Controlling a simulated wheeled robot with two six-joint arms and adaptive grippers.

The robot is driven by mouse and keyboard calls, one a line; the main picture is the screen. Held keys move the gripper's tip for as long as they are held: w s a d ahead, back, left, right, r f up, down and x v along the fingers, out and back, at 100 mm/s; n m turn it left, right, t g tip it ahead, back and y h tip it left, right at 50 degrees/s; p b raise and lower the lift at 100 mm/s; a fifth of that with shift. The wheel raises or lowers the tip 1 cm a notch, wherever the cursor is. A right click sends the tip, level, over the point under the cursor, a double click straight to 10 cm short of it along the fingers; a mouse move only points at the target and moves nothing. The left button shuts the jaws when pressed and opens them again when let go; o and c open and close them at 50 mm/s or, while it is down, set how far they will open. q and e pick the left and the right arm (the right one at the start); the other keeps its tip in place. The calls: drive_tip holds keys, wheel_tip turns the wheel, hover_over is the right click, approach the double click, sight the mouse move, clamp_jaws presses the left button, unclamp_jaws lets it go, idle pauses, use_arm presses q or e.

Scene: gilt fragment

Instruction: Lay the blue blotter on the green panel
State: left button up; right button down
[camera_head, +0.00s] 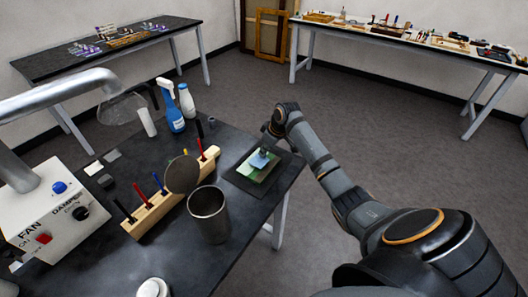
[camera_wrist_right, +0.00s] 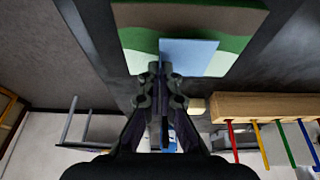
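The green panel (camera_head: 247,174) is a small picture of green and pale bands on a dark mat at the right end of the dark bench; it also shows in the right wrist view (camera_wrist_right: 235,20). The blue blotter (camera_head: 260,159) is a small light-blue sheet over the panel, also seen in the right wrist view (camera_wrist_right: 195,52). My right gripper (camera_head: 264,149) has its fingers close together at the blotter's edge (camera_wrist_right: 160,70) and appears shut on it. I cannot tell whether the blotter touches the panel. My left gripper is not in view.
A wooden rack (camera_head: 155,212) with several coloured tools, a metal cup (camera_head: 209,220) and a round disc (camera_head: 182,174) stand left of the panel. A blue spray bottle (camera_head: 172,110) and a white-and-blue bottle (camera_head: 187,101) stand behind. A fan box (camera_head: 50,208) is at left.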

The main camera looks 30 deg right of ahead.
drive_tip(key=shift+f, duration=0.55)
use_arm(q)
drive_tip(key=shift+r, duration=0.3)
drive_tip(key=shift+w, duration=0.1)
use_arm(e)
drive_tip(key=shift+f, duration=0.1)
drive_tip(key=c, duration=1.5)
unclamp_jaws()
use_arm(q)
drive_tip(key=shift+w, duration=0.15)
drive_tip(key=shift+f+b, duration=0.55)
use_arm(e)
drive_tip(key=v, duration=1.2)
